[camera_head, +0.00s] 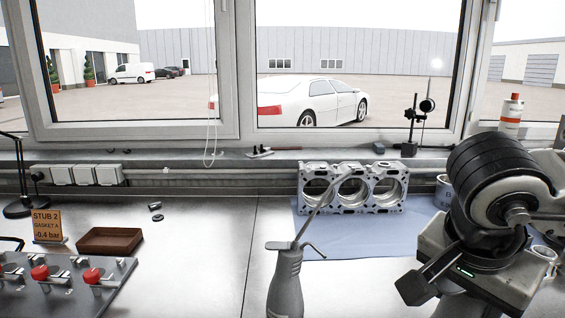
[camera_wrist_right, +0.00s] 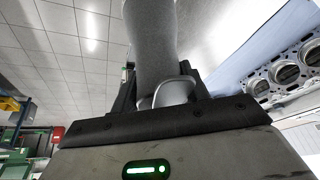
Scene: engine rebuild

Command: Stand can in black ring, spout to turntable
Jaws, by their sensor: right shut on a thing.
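The grey can (camera_head: 286,288) shows at the bottom middle of the head view, roughly upright. Its thin spout (camera_head: 312,215) points up and to the right, and a short bent lever sticks out on its right. Its base is below the frame. My right gripper (camera_head: 412,288) is to its right. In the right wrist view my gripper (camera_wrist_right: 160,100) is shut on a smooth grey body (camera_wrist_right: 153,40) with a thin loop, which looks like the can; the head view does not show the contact. My left gripper is not in view. I cannot make out the black ring or the turntable.
An engine block (camera_head: 352,207) stands on a blue sheet (camera_head: 390,236) at the back. A control panel with red knobs (camera_head: 62,288), a brown tray (camera_head: 108,241) and an orange sign (camera_head: 46,225) are at left. The bench between tray and can is mostly clear.

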